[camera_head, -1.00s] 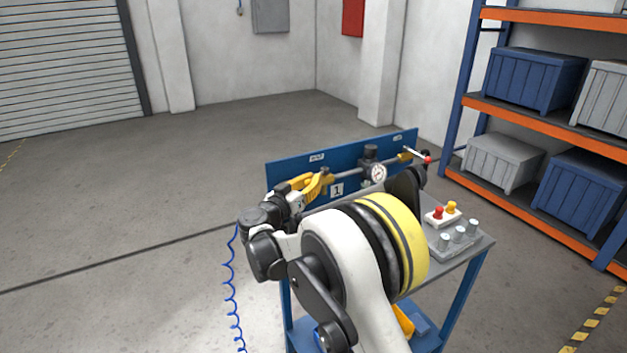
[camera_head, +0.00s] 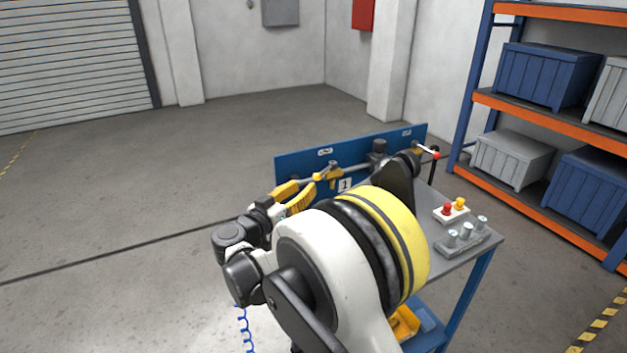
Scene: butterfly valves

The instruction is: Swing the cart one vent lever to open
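The cart one (camera_head: 464,262) has a blue back panel (camera_head: 293,165) with a pipe along it and a "1" plate (camera_head: 345,185). A lever with a red tip (camera_head: 428,150) sticks out at the pipe's right end. A yellow valve part (camera_head: 332,174) with a small grey top sits on the left stretch of pipe. The panel labels are too small to read, so I cannot tell which is the vent lever. My gripper (camera_head: 304,190), with yellow fingers spread apart, is just left of the yellow part and looks empty. My arm hides the middle of the cart.
A gauge or fitting (camera_head: 378,150) sits mid-pipe. A red and yellow button box (camera_head: 452,210) and a grey block with several pegs (camera_head: 466,237) stand on the cart top. A shelf rack (camera_head: 553,110) with crates is at the right. The floor at the left is clear.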

